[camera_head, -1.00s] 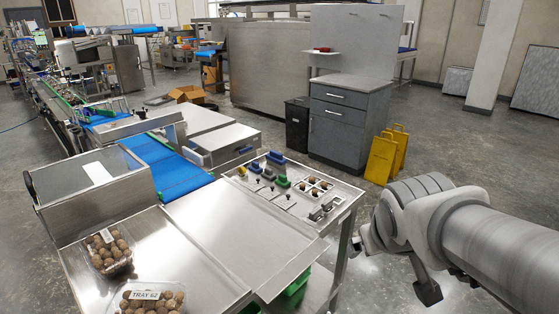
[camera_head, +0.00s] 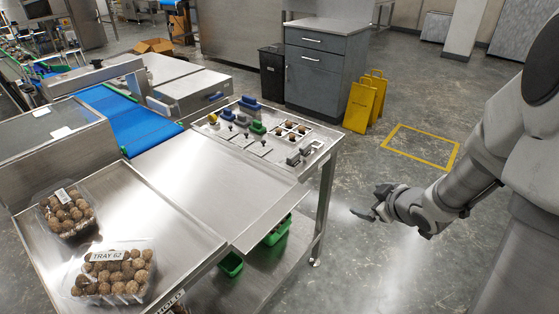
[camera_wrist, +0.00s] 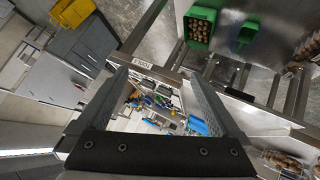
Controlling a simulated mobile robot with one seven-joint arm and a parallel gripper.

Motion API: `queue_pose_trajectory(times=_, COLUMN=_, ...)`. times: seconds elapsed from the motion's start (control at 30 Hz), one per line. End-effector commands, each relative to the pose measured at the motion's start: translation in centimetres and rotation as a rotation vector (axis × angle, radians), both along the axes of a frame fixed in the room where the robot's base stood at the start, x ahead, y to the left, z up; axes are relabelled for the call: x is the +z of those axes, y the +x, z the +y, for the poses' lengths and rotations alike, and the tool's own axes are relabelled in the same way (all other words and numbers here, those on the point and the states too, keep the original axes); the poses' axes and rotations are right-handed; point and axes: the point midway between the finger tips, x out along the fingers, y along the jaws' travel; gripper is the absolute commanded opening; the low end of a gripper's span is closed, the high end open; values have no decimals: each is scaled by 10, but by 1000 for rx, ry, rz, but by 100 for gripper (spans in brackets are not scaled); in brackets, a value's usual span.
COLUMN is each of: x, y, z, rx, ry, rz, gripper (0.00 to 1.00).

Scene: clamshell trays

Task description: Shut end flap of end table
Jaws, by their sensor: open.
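The steel end table (camera_head: 185,235) fills the lower left of the head view. A flat, bare steel panel (camera_head: 235,190) lies level between the tray side and the control panel; I cannot tell whether it is the end flap. My gripper (camera_head: 385,214) is off to the right of the table, apart from it, beyond the table's right leg. In the wrist view my gripper (camera_wrist: 157,78) has its two fingers spread with nothing held between them. A table edge with a small white label (camera_wrist: 142,64) shows just past the fingertips.
Two clear trays of brown balls (camera_head: 112,272) sit on the table. The control panel (camera_head: 268,133) has small knobs and samples. Green bins (camera_head: 278,232) stand on the lower shelf. Yellow floor signs (camera_head: 364,103) and a grey cabinet (camera_head: 325,65) stand behind. Floor right of the table is clear.

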Motion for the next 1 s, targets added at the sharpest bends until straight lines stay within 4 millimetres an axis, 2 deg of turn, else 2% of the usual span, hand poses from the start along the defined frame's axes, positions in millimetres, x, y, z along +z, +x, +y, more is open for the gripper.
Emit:
queue_pose_trajectory(times=0.03, x=-26, y=-2, z=5, rx=44, ry=40, rz=0, gripper=100)
queue_pose_trajectory(times=0.1, x=-48, y=-5, z=15, rx=114, ry=103, rz=-18, gripper=100)
queue_pose_trajectory(times=0.3, x=-95, y=-27, z=49, rx=288, ry=338, rz=-92, gripper=100)
queue_pose_trajectory(times=0.4, x=-108, y=-44, z=65, rx=354, ry=481, rz=-141, gripper=100)
queue_pose_trajectory(times=0.5, x=-113, y=-60, z=76, rx=400, ry=615, rz=-194, gripper=100)
queue_pose_trajectory(times=0.7, x=-111, y=-81, z=85, rx=443, ry=789, rz=-273, gripper=100)
queue_pose_trajectory(times=0.83, x=-108, y=-83, z=88, rx=451, ry=822, rz=-290, gripper=100)
queue_pose_trajectory(times=1.0, x=-108, y=-71, z=105, rx=455, ry=823, rz=-290, gripper=100)
